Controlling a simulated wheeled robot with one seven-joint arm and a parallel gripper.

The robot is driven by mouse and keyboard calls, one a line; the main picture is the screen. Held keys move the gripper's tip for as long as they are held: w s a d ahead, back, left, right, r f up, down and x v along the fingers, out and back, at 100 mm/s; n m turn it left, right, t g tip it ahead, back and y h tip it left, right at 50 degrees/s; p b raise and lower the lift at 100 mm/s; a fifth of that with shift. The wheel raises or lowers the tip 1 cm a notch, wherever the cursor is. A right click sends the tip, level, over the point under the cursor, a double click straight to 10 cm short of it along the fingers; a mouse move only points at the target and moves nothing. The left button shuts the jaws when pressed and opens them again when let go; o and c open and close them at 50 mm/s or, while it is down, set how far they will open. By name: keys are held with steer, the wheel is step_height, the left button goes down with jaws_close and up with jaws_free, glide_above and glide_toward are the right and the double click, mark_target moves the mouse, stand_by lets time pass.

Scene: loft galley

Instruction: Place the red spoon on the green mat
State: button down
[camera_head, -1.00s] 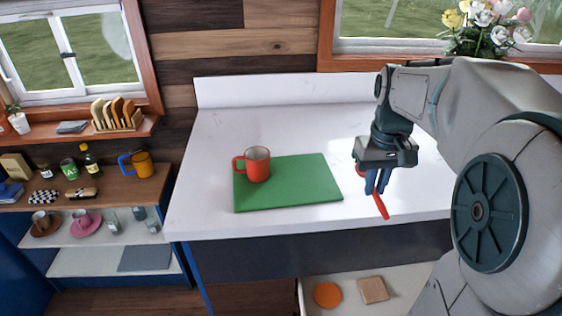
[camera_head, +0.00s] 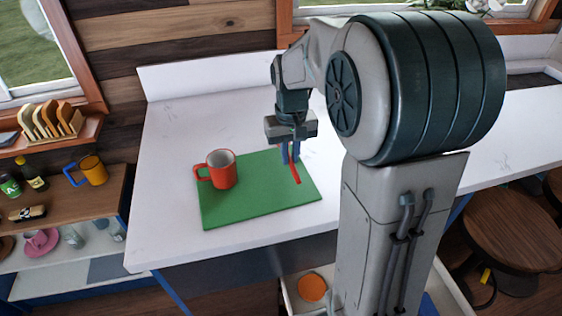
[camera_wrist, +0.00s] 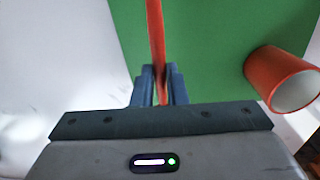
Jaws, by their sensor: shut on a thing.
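The red spoon (camera_head: 296,173) is held in my gripper (camera_head: 290,155), over the right part of the green mat (camera_head: 252,208) in the head view. In the wrist view my gripper (camera_wrist: 160,85) is shut on the spoon's red handle (camera_wrist: 155,35), which reaches to the top edge of the picture. The green mat (camera_wrist: 205,60) lies below it. The spoon's height above the mat is hard to tell. The spoon's bowl is not clearly visible.
A red mug (camera_head: 222,172) stands on the left part of the mat and shows at the right in the wrist view (camera_wrist: 283,80). The white counter (camera_head: 165,160) is clear around the mat. An open drawer (camera_head: 292,297) juts out below.

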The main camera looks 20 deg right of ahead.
mark_target(282, 176)
steer(key=shift+w+a+f, duration=0.5)
steer(key=shift+w+a, duration=0.05)
steer(key=shift+a, duration=0.15)
steer(key=shift+f+p, duration=0.65)
steer(key=shift+f, duration=1.45)
steer(key=shift+f, duration=0.25)
steer(key=c, duration=1.5)
jaws_free()
steer(key=shift+r, duration=0.1)
steer(key=shift+o, duration=0.2)
steer(key=shift+r, duration=0.15)
